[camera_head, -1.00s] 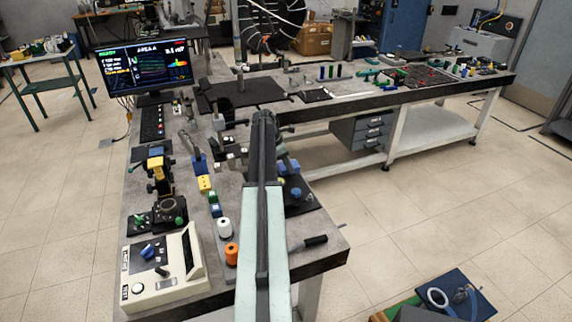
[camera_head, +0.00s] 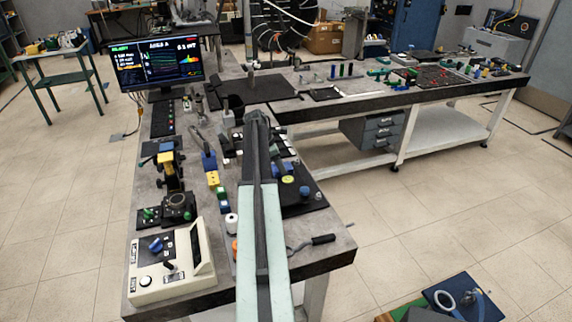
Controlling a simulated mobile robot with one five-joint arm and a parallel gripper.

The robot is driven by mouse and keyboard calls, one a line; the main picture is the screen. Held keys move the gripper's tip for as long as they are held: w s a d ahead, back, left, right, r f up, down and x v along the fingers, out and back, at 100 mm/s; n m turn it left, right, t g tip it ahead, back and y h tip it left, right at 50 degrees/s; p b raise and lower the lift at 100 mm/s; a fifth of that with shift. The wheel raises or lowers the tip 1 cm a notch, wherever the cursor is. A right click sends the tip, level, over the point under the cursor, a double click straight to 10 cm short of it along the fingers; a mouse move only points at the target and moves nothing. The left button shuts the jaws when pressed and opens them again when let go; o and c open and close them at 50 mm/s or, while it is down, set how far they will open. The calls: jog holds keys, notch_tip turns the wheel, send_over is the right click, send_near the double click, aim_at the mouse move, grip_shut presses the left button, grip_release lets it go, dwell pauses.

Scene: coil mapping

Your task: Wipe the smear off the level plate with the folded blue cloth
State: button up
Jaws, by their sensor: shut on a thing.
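My arm (camera_head: 262,215) reaches from the bottom middle over the near bench, and its far end is near the back of the bench. The jaws are hidden behind the arm, so what they hold does not show. I cannot make out the folded blue cloth or any smear. A flat dark plate (camera_head: 262,90) lies at the bench corner; I cannot tell whether it is the level plate. A dark board (camera_head: 312,199) with small blue and yellow round parts lies just right of my arm.
A beige control box (camera_head: 172,270) stands at the near left, with a yellow-and-black stand (camera_head: 168,170) behind it. A monitor (camera_head: 155,65) stands at the back left. A black-handled tool (camera_head: 322,240) lies near the right edge. The floor right of the bench is partly clear.

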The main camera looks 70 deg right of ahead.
notch_tip(320, 180, up, 6)
jog(key=p, duration=0.6)
notch_tip(320, 180, up, 3)
jog(key=p, duration=0.3)
dwell(0.3)
